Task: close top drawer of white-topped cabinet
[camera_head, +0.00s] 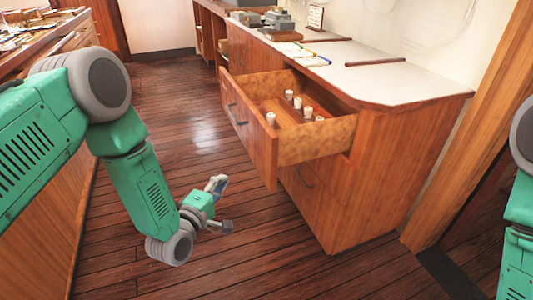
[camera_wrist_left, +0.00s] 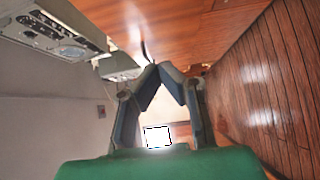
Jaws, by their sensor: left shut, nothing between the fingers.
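The white-topped cabinet (camera_head: 385,160) stands right of centre in the head view. Its top drawer (camera_head: 322,141) is pulled well out, with several small white-topped items in it. The drawer front (camera_head: 250,128) carries a dark handle (camera_head: 236,113). My left gripper (camera_head: 219,184) is in front of the cabinet, left of the drawer front and apart from it in the picture. In the left wrist view, the left gripper's fingers (camera_wrist_left: 166,70) meet at their tips with nothing between them. Of my right arm, only part shows at the right edge; its gripper is out of view.
A wooden counter (camera_head: 45,190) with clutter on top stands at the left. The dark plank floor (camera_head: 180,110) between it and the cabinet is clear. Grey devices (camera_head: 279,22) sit at the far end of the white top. A wooden post (camera_head: 470,120) rises at the right.

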